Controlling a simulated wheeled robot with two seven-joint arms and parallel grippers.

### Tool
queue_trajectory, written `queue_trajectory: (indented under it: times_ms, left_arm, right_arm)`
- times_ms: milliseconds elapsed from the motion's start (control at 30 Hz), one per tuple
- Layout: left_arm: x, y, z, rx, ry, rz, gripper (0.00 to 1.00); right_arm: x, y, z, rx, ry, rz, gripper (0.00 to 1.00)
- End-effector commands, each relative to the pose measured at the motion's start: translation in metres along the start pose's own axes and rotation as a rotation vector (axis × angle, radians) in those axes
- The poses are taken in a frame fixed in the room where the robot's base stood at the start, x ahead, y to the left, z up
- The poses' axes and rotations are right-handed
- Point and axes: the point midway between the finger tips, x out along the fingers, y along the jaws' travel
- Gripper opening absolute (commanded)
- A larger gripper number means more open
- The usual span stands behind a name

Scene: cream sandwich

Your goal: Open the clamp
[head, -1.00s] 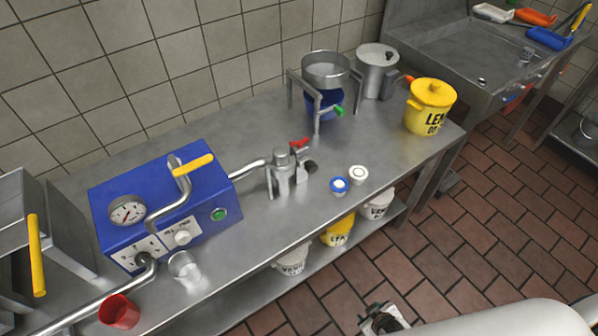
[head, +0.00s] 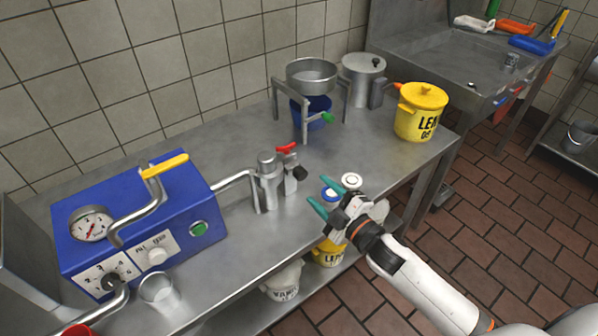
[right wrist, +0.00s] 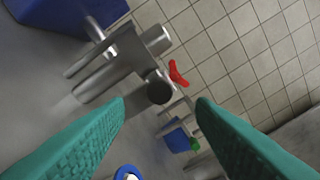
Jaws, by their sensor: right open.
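The clamp (head: 290,178) is a grey metal part with a black knob (head: 300,173) and a red lever (head: 286,148), on the metal outlet (head: 268,182) of the blue machine. In the right wrist view the black knob (right wrist: 158,91) and red lever (right wrist: 178,75) show ahead, between or just beyond the fingers. My right gripper (head: 320,196) is open and empty, with teal fingers, to the right of and nearer than the clamp, apart from it. It also shows in the right wrist view (right wrist: 161,103). My left gripper is not in view.
The blue machine (head: 140,215) with a yellow handle stands at left. Behind are a funnel stand (head: 311,74), a metal pot (head: 363,75) and a yellow bucket (head: 421,112).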

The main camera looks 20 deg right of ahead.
Motion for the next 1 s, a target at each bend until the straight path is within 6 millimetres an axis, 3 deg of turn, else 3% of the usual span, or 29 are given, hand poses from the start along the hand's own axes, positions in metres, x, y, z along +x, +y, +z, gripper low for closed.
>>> queue_trajectory:
  times_ms: [200, 433, 867, 1000]
  left_arm:
    - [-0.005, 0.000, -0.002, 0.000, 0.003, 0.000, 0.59]
    - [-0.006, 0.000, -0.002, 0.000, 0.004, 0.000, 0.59]
    - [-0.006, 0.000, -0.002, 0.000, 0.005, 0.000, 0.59]
    - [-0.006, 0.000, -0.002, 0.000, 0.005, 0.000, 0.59]
  right_arm:
    - [0.046, -0.001, 0.001, 0.003, 0.000, -0.002, 0.50]
    - [0.080, 0.000, 0.000, 0.004, 0.002, -0.001, 0.50]
    - [0.090, 0.001, -0.001, 0.003, 0.002, 0.001, 0.50]
    - [0.090, 0.001, -0.001, 0.003, 0.002, 0.001, 0.29]
